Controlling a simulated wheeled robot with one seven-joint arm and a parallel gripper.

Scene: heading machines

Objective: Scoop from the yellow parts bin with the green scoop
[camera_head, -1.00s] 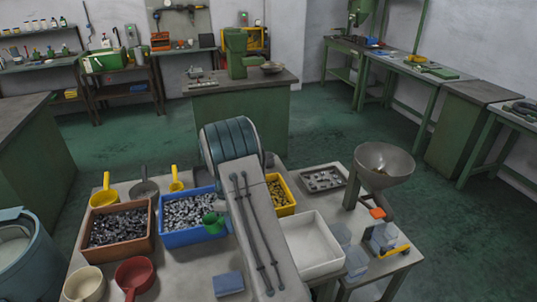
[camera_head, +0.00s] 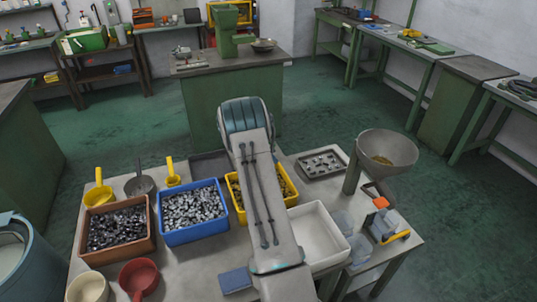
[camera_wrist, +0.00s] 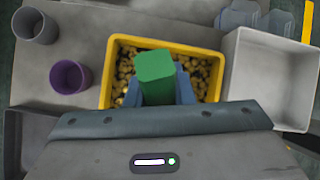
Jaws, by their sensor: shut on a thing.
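The yellow parts bin (camera_head: 291,204) stands on the table, partly hidden behind my arm in the head view. In the wrist view the yellow bin (camera_wrist: 209,48) holds brass-coloured small parts. My gripper (camera_wrist: 160,92) is shut on the green scoop (camera_wrist: 155,66), whose green block-shaped part shows between blue fingers, over the bin. The scoop's bowl is hidden, so I cannot tell whether it touches the parts. In the head view the scoop and my fingers are hidden behind my arm.
A blue bin (camera_head: 224,230) and a brown bin (camera_head: 152,247) of metal parts stand left of the yellow bin. An empty white tray (camera_head: 343,240) is right of it. A funnel (camera_head: 400,150) stands at the right. Purple (camera_wrist: 85,80) and grey (camera_wrist: 50,27) cups show in the wrist view.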

